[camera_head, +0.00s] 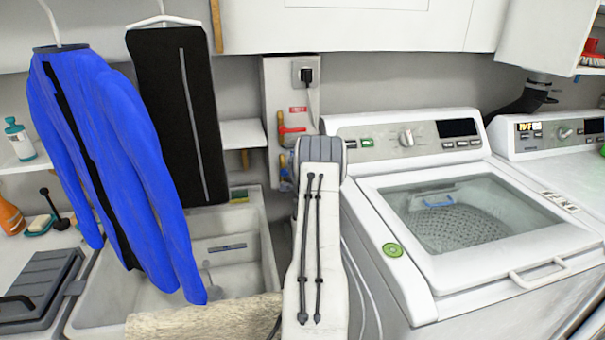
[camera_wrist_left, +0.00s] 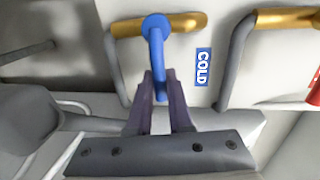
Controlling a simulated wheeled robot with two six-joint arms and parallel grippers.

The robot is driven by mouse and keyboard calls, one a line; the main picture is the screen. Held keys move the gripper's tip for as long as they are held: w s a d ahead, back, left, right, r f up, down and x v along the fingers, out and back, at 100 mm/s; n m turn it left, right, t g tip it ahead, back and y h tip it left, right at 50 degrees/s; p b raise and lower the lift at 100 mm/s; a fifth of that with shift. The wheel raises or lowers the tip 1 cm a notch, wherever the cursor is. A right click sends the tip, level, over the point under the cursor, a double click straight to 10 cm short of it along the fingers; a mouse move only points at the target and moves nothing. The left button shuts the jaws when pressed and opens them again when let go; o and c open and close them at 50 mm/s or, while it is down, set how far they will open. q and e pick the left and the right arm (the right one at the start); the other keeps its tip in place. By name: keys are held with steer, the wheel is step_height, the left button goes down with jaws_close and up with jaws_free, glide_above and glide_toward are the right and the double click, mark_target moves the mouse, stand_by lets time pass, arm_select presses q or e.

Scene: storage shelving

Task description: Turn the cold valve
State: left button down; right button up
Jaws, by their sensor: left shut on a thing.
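The cold valve's blue handle (camera_wrist_left: 156,38) stands out from a brass fitting on a grey pipe, beside a blue COLD label (camera_wrist_left: 204,67). In the left wrist view my left gripper (camera_wrist_left: 158,92) has its two purple-grey fingers closed around the lower end of this handle. In the head view a bit of blue at the valve (camera_head: 284,186) shows left of my left arm, which hides most of the gripper. A red-handled valve (camera_head: 290,130) sits higher on the wall panel. My right gripper is in neither view.
A washing machine (camera_head: 395,265) stands right of my arm. A sink (camera_head: 265,235) lies to the left, with a blue jacket (camera_head: 110,140) and a black garment (camera_head: 178,110) hanging over it. Hoses run down between sink and washer.

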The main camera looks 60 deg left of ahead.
arm_select(q)
steer(key=c, duration=0.8)
jaws_free()
steer(key=shift+w, duration=0.15)
steer(key=shift+c, duration=0.2)
steer(key=b+v, duration=0.1)
steer(key=v, duration=0.9)
steer(key=shift+d, duration=0.25)
steer(key=shift+r, duration=0.2)
